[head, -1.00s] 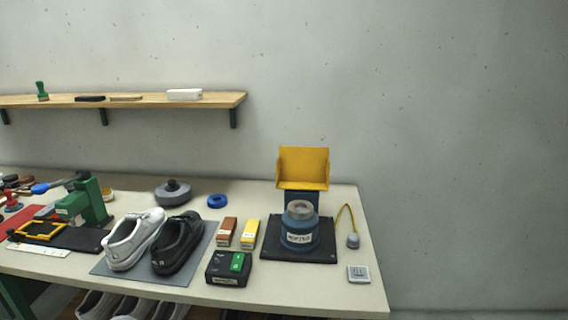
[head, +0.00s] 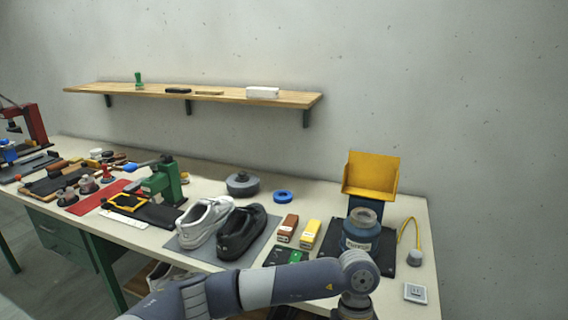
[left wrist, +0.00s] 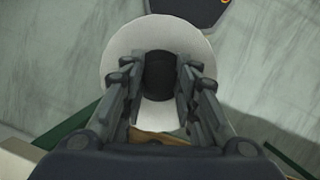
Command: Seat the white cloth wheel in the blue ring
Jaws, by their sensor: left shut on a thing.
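The white cloth wheel (left wrist: 160,32) fills the middle of the left wrist view, a pale disc with a dark round hub. My left gripper (left wrist: 158,74) is shut on that dark hub, one finger on each side. In the head view my left arm comes in from the lower left and bends down at the bottom edge. The gripper and wheel are out of that picture. The blue ring (head: 283,196) lies flat near the back of the bench, well beyond the arm, and its middle looks empty. My right gripper is not in view.
Shoes (head: 241,232) and brown and yellow blocks (head: 310,234) stand in front. A blue labelled unit (head: 361,240) with a yellow hood (head: 371,175) is at right. A wall shelf (head: 200,93) hangs behind.

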